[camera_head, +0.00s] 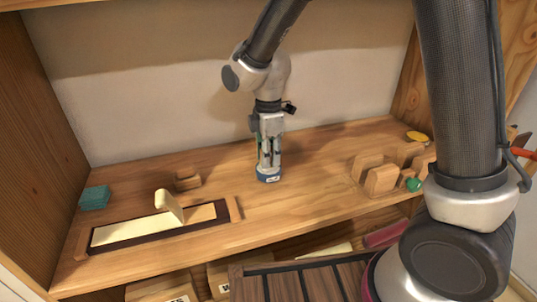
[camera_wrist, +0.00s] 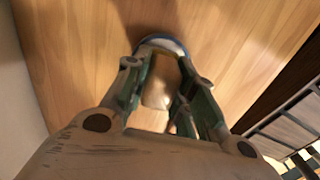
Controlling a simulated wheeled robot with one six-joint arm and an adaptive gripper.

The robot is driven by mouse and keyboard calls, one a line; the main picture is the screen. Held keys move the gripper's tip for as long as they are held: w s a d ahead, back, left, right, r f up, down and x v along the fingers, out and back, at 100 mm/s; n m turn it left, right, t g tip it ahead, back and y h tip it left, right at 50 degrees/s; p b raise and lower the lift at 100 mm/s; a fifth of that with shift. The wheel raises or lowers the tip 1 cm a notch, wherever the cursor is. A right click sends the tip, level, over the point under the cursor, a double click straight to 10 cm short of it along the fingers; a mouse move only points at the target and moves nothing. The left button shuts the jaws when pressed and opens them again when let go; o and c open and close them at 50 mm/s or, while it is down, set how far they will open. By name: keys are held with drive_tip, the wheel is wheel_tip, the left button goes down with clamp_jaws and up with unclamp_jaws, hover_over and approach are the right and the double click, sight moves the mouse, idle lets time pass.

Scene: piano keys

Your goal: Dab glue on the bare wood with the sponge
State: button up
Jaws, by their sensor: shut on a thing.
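My gripper (camera_head: 268,163) points down over the middle of the bench and is shut on a pale rounded piece (camera_wrist: 157,92). Whether this is the sponge I cannot tell, as its lower end is hidden. A blue, round, low container (camera_head: 268,178) with a white label is right at my fingertips; its blue rim (camera_wrist: 162,42) shows beyond them in the wrist view. The bare wood (camera_head: 202,213) shows at the right end of a cream strip (camera_head: 125,231) in a dark-framed tray, left of my gripper. A cream flap (camera_head: 168,204) curls up beside it.
A teal block (camera_head: 95,198) lies at the back left of the bench. Small wooden blocks (camera_head: 187,180) stand behind the tray. At the right are wooden holders (camera_head: 381,179), a green round thing (camera_head: 413,184) and a yellow disc (camera_head: 417,136). Bench around my gripper is mostly clear.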

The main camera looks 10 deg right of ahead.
drive_tip(key=shift+r, duration=3.45)
drive_tip(key=shift+s, duration=0.15)
